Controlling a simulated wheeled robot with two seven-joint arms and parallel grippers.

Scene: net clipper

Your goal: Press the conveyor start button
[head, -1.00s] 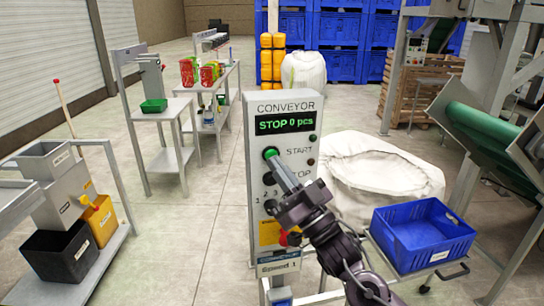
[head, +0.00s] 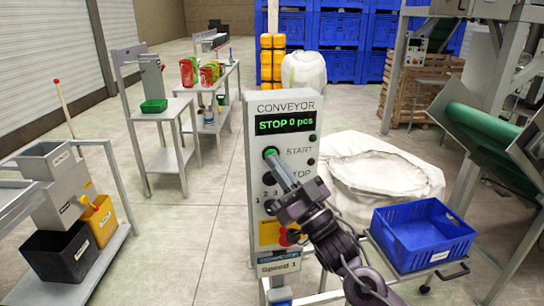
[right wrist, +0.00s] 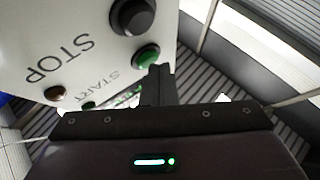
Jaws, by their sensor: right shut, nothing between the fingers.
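The conveyor control panel (head: 284,200) stands upright in the middle of the head view. Its display (head: 285,123) reads "STOP 0 pcs". The green start button (head: 270,153) is at the panel's upper left, beside the word START; it also shows in the right wrist view (right wrist: 146,56). My right gripper (head: 274,163) is shut and empty, its fingertips right at the start button. In the wrist view the fingertips (right wrist: 158,74) overlap the button's edge; I cannot tell whether they touch it. The black stop button (right wrist: 131,16) is beside it. My left gripper is not in view.
A blue crate (head: 424,235) stands right of the panel, with a white sack (head: 375,168) behind it. A red emergency button (head: 292,235) sits low on the panel, close to my right gripper. A cart with bins (head: 68,255) is at the left; the floor between is clear.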

